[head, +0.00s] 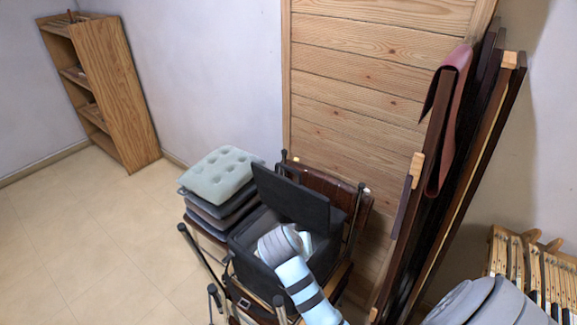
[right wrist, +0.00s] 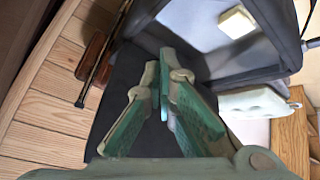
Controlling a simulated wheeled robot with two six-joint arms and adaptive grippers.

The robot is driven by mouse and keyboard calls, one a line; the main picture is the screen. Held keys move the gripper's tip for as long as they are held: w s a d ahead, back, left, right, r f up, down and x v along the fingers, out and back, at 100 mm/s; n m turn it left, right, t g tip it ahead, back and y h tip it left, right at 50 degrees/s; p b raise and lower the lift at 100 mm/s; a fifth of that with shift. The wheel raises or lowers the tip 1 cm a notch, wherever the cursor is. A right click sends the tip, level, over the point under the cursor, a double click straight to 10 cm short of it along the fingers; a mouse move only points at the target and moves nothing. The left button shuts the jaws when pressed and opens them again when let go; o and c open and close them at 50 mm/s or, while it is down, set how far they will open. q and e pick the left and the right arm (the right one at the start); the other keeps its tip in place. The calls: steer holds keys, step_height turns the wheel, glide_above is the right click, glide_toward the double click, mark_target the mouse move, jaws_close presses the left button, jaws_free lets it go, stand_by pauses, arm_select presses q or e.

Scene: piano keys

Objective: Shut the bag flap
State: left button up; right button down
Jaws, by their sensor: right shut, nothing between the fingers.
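A dark bag (head: 243,240) sits on a chair in the middle of the head view. Its flap (head: 292,195) stands raised at the back, so the bag is open. In the right wrist view the dark flap (right wrist: 124,85) lies behind my fingers, and the open bag (right wrist: 215,70) is at upper right. My right gripper (right wrist: 160,68) is shut and empty, its fingertips in front of the flap; I cannot tell whether they touch it. In the head view my right arm reaches over the bag and hides the gripper. My left gripper is not in view.
Stacked cushions (head: 222,172) are left of the bag. A pale block (right wrist: 237,22) shows inside the bag. A wooden panel (head: 350,120) and leaning dark boards (head: 425,180) stand behind and right. A shelf (head: 115,95) is far left; the floor there is clear.

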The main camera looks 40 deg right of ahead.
steer(key=w+d+r+m+h, duration=0.1)
steer(key=w+r+m+h, duration=0.2)
steer(key=r, duration=0.4)
steer(key=w+d+r+m+g, duration=0.1)
steer(key=w+r+m, duration=0.1)
steer(key=w+r, duration=0.5)
steer(key=w+d+r+m+h, duration=0.1)
steer(key=w+r+m+h, duration=0.15)
steer(key=r, duration=0.55)
steer(key=w+x, duration=0.1)
steer(key=x, duration=0.8)
steer(key=shift+m+y, duration=0.25)
steer(key=a, duration=0.1)
steer(key=a+f+p, duration=0.1)
steer(key=s+a+p, duration=0.1)
steer(key=shift+a+f, duration=0.35)
steer(key=shift+a, duration=0.05)
steer(key=shift+d, duration=0.15)
steer(key=shift+s+f, duration=0.1)
steer(key=shift+f, duration=0.05)
